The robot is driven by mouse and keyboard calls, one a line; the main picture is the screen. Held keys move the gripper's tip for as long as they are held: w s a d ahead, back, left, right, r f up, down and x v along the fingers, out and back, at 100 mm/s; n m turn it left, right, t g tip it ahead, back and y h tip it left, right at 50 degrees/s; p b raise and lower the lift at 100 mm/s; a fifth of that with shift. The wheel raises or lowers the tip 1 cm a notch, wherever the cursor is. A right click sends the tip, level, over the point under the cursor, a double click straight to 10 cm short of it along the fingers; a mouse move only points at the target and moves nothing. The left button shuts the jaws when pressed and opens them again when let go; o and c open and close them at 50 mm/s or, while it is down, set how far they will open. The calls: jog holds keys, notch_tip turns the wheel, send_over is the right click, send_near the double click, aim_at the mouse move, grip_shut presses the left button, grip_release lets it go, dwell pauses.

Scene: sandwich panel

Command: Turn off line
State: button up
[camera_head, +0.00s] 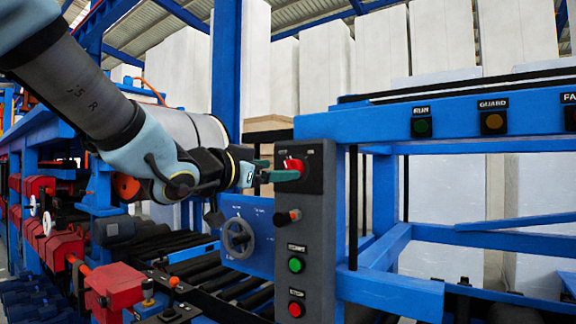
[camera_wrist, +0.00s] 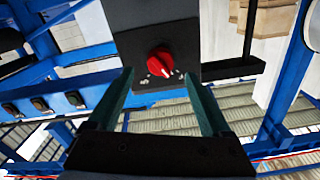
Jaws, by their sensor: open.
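A dark grey control panel (camera_head: 318,225) stands upright on the blue frame in the head view. Near its top is a red rotary switch (camera_head: 293,166), which also shows in the wrist view as a red knob (camera_wrist: 160,61) with a pale pointer mark. Below it are a smaller black and orange selector (camera_head: 288,217), a green button (camera_head: 295,265) and a red button (camera_head: 296,309) under a label reading STOP. My gripper (camera_head: 282,170) is at the red switch. In the wrist view its two green fingers (camera_wrist: 163,85) are apart, with the knob ahead between them. Whether they touch it is unclear.
A blue beam (camera_head: 460,121) right of the panel carries RUN, GUARD and a third, cut-off lamp label; the lamps look dim. A handwheel (camera_head: 238,238) and rollers (camera_head: 215,285) are left of the panel. Red machine units (camera_head: 112,285) stand at lower left.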

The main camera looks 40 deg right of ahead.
jog(key=p+x, duration=0.1)
jog(key=x, duration=0.3)
jog(key=shift+w+d, duration=0.1)
jog(key=shift+d, duration=0.25)
